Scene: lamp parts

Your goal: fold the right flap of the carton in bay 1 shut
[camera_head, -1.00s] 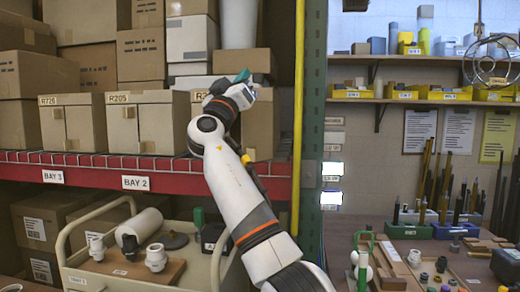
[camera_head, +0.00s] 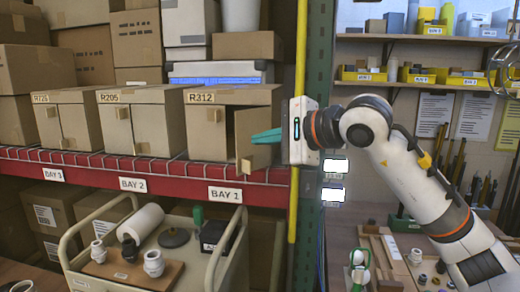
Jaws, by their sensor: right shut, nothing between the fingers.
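The bay 1 carton (camera_head: 208,138), labelled R312, stands on the red-edged rack shelf above the BAY 1 tag. Its left flap lies shut across the front. Its right flap (camera_head: 245,130) stands open, swung outward, with a dark gap showing between the two flaps. My right gripper (camera_head: 256,136) comes from the right, its teal fingers shut and empty, pointing left. The fingers overlap the right flap in the head view; I cannot tell whether they touch it. My left gripper is not in view.
Carton R205 (camera_head: 143,127) stands close on the left. A yellow pole (camera_head: 300,60) and green rack post (camera_head: 318,60) rise just right of the carton. A cart (camera_head: 200,272) with lamp parts stands below the shelf.

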